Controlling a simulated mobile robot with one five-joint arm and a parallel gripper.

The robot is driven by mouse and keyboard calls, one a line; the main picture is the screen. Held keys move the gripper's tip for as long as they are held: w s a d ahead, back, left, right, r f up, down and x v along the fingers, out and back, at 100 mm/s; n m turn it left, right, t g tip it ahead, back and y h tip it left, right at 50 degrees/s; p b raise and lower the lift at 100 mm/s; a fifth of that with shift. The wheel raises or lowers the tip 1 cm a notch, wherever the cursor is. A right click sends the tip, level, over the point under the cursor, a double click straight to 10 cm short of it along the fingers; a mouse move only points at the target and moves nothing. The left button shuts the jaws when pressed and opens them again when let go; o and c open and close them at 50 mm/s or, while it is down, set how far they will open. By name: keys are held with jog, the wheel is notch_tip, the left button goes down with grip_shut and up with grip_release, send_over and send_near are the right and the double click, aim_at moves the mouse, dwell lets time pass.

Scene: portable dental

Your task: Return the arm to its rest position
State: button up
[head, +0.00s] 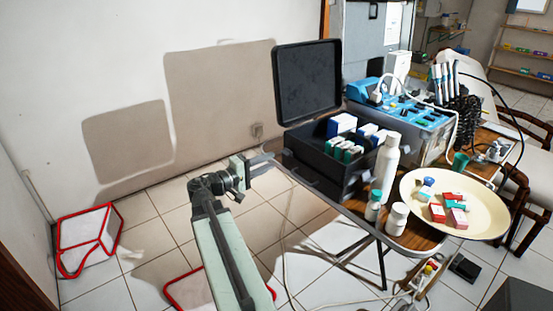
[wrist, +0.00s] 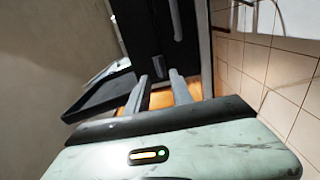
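My arm reaches up from the bottom of the head view. Its end, my gripper (head: 268,158), is at the left side of the black case (head: 330,178) on the table. In the wrist view, the two grey fingers of my gripper (wrist: 159,76) stand apart. I see nothing held between them, only a strip of orange-brown table top (wrist: 160,98) and the dark case (wrist: 150,30) beyond. Whether the fingertips touch the case is not clear.
The case's lid (head: 307,82) stands open. A white bottle (head: 387,165), a cream plate (head: 410,195) with small boxes, and a blue-topped unit (head: 425,115) crowd the table. Red-edged white containers (head: 88,240) are on the tiled floor at left. The wall (head: 130,60) is behind.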

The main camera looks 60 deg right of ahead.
jog(key=shift+w+a, duration=0.25)
jog(key=shift+a, duration=0.45)
jog(key=w+a+f+n+t+y, duration=0.1)
jog(key=w+a+f+t, duration=0.15)
jog(key=w+a, duration=0.35)
jog(key=w+a+f+n+t+y, duration=0.1)
jog(key=w+a+f+y, duration=0.2)
jog(key=a, duration=0.4)
jog(key=w+a+f+n+t, duration=0.1)
jog(key=w+a+f+t, duration=0.1)
jog(key=w+a+f, duration=0.4)
jog(key=s+a+f+y, duration=0.1)
jog(key=a+f+y, duration=0.3)
jog(key=a, duration=0.6)
jog(key=a+f+y, duration=0.4)
jog(key=a+y, duration=0.1)
jog(key=a, duration=0.6)
jog(key=s+a+f+y, duration=0.1)
jog(key=a+f+y, duration=0.3)
jog(key=a, duration=0.6)
notch_tip(320, 180, up, 29)
jog(key=p, duration=2.9)
jog(key=shift+n, duration=0.4)
